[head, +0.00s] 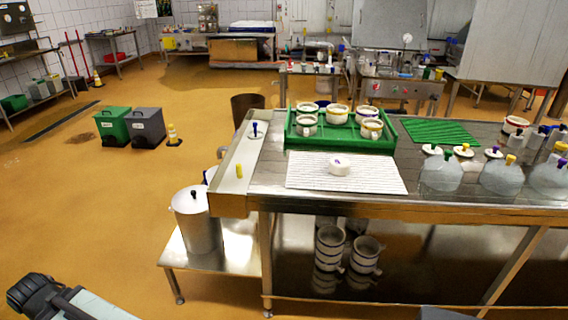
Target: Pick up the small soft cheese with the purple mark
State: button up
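A small white round cheese (340,169) with a purple mark on its top lies on a white ribbed mat (380,180). The mat is on the steel table (460,205), near its front left. Nothing covers the cheese and it stands apart from the other items. A part of my arm shows in the bottom left corner, well away from the cheese. No gripper fingers can be made out.
A green tray (296,141) with several white moulds stands behind the mat. A green ribbed mat (440,133) lies right of it. Clear domed items (441,176) with coloured knobs stand at right. A metal can (198,225) stands on a low shelf left. Open floor lies left.

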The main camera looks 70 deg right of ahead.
aim_at(338, 166)
jog(key=u, duration=0.25)
jog(key=k, duration=1.8)
jog(key=z, duration=0.55)
jog(key=i, duration=0.8)
jog(key=u, duration=0.05)
